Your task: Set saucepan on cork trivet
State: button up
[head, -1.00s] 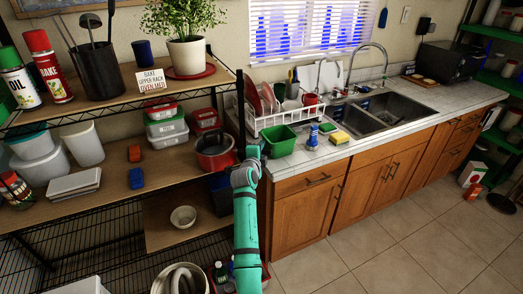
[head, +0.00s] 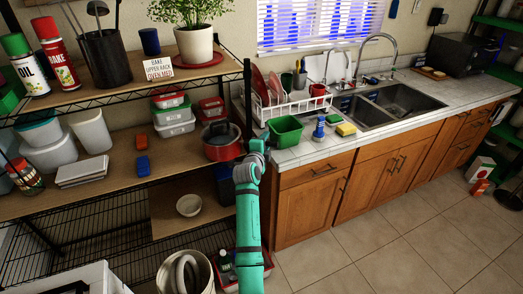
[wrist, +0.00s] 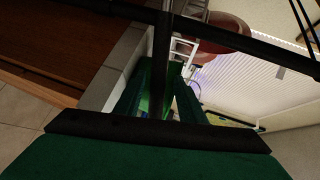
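My gripper (head: 256,147) is at the end of my green arm, just right of the saucepan and in front of the counter's left end. In the wrist view its two green fingers (wrist: 158,95) are spread apart, with a black post showing between them. Nothing appears held.
The black wire rack post (head: 247,105) stands close to my gripper. A white dish rack (head: 290,106) and a green tub (head: 285,131) occupy the counter's left end, with a sponge (head: 346,129) further right.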

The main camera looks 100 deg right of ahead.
jog(key=v, duration=0.9)
